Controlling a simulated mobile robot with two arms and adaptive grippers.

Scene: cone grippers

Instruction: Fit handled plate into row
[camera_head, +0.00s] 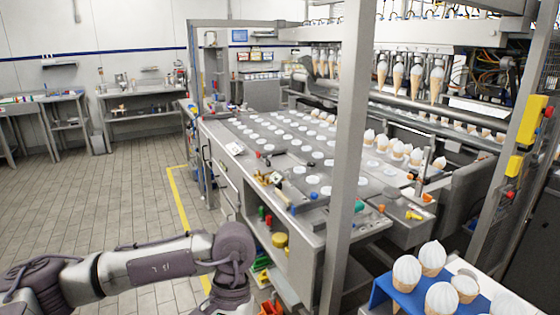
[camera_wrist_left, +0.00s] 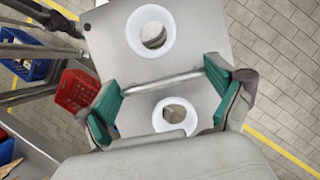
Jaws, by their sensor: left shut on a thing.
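The handled plate (camera_wrist_left: 112,37) is a grey metal plate with two white-rimmed round holes and a bar handle (camera_wrist_left: 160,82) across it, seen in the left wrist view. My left gripper (camera_wrist_left: 165,96) has its two teal-padded fingers on either side of the handle and is shut on it. The plate hangs above the tiled floor. In the head view my left arm reaches in from the lower left, but its gripper and the plate are out of sight. The row of plates (camera_head: 281,146) with white-rimmed holes lies on the machine's top. My right gripper is not in view.
A grey post (camera_head: 345,150) stands in front of the machine. Cones in a blue holder (camera_head: 385,288) are at the lower right. A red crate (camera_wrist_left: 76,90) and a blue crate (camera_wrist_left: 30,68) show in the wrist view. The floor at left is clear.

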